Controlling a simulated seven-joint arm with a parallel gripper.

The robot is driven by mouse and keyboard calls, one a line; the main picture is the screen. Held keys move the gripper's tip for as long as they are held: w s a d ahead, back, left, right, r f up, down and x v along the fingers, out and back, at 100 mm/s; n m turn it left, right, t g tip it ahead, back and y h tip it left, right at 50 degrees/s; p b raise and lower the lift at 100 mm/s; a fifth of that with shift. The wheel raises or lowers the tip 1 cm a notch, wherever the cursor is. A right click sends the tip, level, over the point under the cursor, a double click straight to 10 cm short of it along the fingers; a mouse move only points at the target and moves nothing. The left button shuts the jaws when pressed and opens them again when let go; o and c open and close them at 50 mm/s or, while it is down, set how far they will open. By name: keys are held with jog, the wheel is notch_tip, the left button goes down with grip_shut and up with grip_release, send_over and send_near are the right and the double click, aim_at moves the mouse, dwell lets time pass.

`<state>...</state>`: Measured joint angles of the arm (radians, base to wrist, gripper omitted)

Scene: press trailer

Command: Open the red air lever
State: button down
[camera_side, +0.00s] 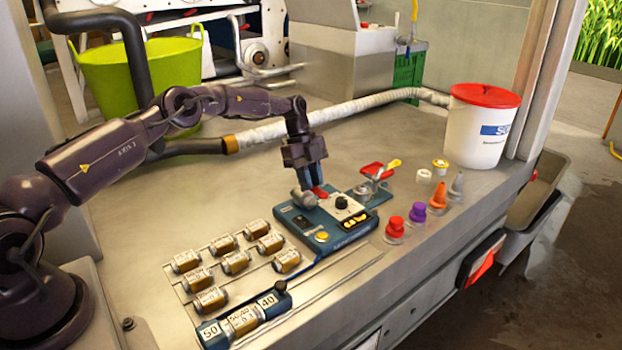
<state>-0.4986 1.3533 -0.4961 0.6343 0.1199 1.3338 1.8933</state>
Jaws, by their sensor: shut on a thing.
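The red air lever (320,192) sits at the back left of a blue control box (325,238) on the grey trailer bed. My gripper (313,187) points down over that corner of the box, with its blue fingers at the lever. It is shut on the red lever, whose red end shows just below and between the fingers. The fingers hide part of the lever, so its exact angle is hard to tell. A round grey metal fitting (303,198) is beside the lever. The box top also carries a black knob (341,202) and a yellow button (321,237).
Red, purple and orange nozzles (418,212) line the right. A white bucket with a red lid (482,125) stands at the back right. A pale hose (330,115) crosses behind.

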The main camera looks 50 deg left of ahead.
jog(key=c, duration=1)
grip_release()
jog(key=shift+r, duration=0.1)
jog(key=v, duration=0.7)
jog(key=shift+a+r, duration=0.1)
jog(key=shift+r, duration=0.1)
